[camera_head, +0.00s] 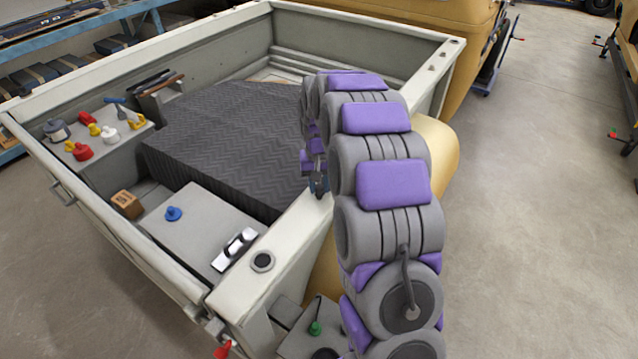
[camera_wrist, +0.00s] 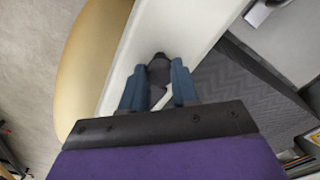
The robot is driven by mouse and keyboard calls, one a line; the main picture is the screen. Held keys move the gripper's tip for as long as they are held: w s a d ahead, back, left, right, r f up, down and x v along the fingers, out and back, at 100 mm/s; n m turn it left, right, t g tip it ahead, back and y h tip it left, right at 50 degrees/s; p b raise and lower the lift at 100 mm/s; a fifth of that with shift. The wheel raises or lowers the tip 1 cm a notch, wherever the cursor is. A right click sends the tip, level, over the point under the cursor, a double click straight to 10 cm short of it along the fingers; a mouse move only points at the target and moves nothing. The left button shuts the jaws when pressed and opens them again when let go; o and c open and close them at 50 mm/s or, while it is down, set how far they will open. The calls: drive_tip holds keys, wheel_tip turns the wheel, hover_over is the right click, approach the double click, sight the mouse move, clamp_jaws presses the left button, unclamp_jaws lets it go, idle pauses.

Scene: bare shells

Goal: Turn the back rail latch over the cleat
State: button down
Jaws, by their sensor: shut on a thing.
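My gripper (camera_wrist: 157,88) is over the pale bed rail (camera_wrist: 196,25) in the wrist view. Its two blue fingers stand on either side of a dark, rounded piece, which looks like the rail latch (camera_wrist: 159,69), and are shut on it. A thin pale strip shows between the fingers, below the dark piece; I cannot tell whether it is part of the latch or the cleat. In the head view my gripper (camera_head: 318,186) is at the inner edge of the near right rail (camera_head: 300,228), mostly behind my arm. The latch is hidden there, and I cannot make out the cleat.
The truck bed holds a dark ribbed cover (camera_head: 225,140). A grey box top (camera_head: 195,222) carries a blue knob (camera_head: 173,213) and a silver catch (camera_head: 236,249). Red, yellow and white fittings sit at the left. Open concrete floor (camera_head: 540,200) lies to the right.

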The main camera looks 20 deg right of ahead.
sight(319, 186)
drive_tip(key=shift+w+r+n, duration=0.15)
drive_tip(key=shift+n, duration=0.65)
drive_tip(key=c, duration=0.8)
unclamp_jaws()
drive_tip(key=shift+c, duration=0.2)
wheel_tip(319, 186, up, 17)
